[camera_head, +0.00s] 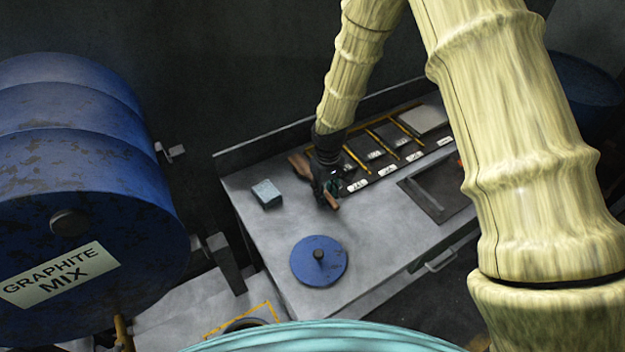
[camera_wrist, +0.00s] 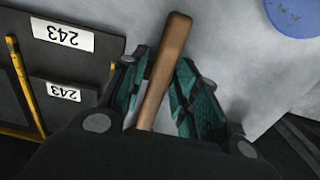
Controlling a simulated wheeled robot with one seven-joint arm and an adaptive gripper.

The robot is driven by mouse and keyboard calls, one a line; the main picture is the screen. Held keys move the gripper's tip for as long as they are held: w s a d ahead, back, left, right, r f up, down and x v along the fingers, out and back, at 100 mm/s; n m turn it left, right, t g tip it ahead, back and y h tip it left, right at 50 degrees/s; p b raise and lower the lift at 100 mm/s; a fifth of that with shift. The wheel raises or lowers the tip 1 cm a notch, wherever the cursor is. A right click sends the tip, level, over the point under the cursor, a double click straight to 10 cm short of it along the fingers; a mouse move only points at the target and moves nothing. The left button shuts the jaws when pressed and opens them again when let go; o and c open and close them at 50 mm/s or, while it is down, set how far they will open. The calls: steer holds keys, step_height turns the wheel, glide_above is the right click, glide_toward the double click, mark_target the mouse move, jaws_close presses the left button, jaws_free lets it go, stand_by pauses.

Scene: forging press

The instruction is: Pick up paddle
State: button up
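The paddle is a brown wooden piece; its wider end (camera_head: 299,164) lies on the grey bench left of my gripper, and its handle (camera_head: 332,201) sticks out on the near side. My gripper (camera_head: 328,186) is down at bench height over the middle of the paddle. In the wrist view the wooden handle (camera_wrist: 167,62) runs between the two teal fingers of my gripper (camera_wrist: 166,66). The fingertips lean inward and are close against both sides of the handle. The paddle's middle is hidden by my gripper.
The grey bench (camera_head: 265,222) holds a blue round lid (camera_head: 319,261), a small grey-blue block (camera_head: 266,194) and a dark divided tray (camera_head: 358,184) with number labels right beside my gripper. The bench's front is mostly clear.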

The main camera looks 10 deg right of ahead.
steer(key=shift+s+r, duration=0.1)
jaws_close()
